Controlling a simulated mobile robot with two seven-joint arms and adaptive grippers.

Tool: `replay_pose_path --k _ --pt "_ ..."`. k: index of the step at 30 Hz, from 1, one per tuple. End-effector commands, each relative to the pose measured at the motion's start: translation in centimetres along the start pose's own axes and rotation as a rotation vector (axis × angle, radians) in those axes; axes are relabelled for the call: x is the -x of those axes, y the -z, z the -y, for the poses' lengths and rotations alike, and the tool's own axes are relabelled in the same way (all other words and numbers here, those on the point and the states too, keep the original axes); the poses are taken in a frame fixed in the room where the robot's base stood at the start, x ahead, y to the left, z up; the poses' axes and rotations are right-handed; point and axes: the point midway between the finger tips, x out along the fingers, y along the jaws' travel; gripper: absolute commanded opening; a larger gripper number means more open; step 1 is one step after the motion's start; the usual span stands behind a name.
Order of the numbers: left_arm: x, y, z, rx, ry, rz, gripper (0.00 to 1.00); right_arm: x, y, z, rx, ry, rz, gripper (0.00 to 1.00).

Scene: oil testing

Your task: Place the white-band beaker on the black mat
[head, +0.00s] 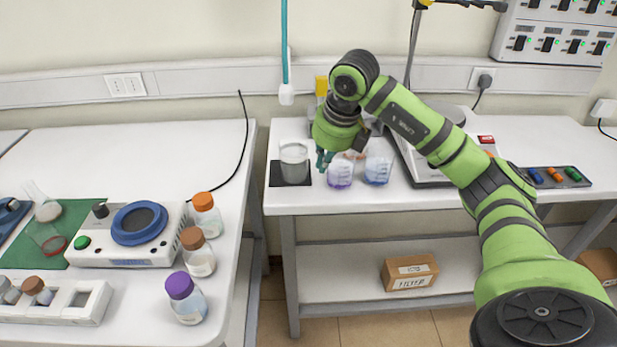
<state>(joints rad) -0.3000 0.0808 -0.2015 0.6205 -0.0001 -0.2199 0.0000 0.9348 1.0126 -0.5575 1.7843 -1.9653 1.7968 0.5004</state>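A clear beaker with a pale, whitish band (293,156) stands upright on the black mat (275,178) at the left end of the right-hand table. My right gripper (325,160) points down just right of this beaker, at about the mat's right edge. Its teal fingers are small and overlapped, so I cannot tell if they are open or shut. A gap seems to separate them from the beaker. My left gripper is not in view.
A purple-marked beaker (340,174) and a blue-marked beaker (376,170) stand close to the right of my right gripper. A white device stands beyond them. The left table holds several capped bottles, a blue-topped stirrer (139,223) and a rack (62,305).

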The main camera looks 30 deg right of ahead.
Motion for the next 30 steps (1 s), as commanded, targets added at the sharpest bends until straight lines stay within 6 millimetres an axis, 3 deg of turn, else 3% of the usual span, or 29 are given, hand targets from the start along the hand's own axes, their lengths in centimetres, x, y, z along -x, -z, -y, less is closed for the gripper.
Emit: replay_pose_path --k 5,17,24,30 --pt "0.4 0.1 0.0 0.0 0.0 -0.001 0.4 -1.2 0.2 0.7 -0.009 0.025 -0.011 0.0" --pt "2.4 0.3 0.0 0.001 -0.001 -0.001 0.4 -9.5 0.2 0.7 -0.008 0.019 -0.013 0.0" --pt "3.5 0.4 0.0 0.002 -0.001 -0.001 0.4 -10.4 -2.6 0.7 -0.009 0.019 -0.006 0.0" --pt "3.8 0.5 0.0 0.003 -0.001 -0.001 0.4 -10.8 -3.6 0.7 -0.007 0.02 -0.006 0.0"
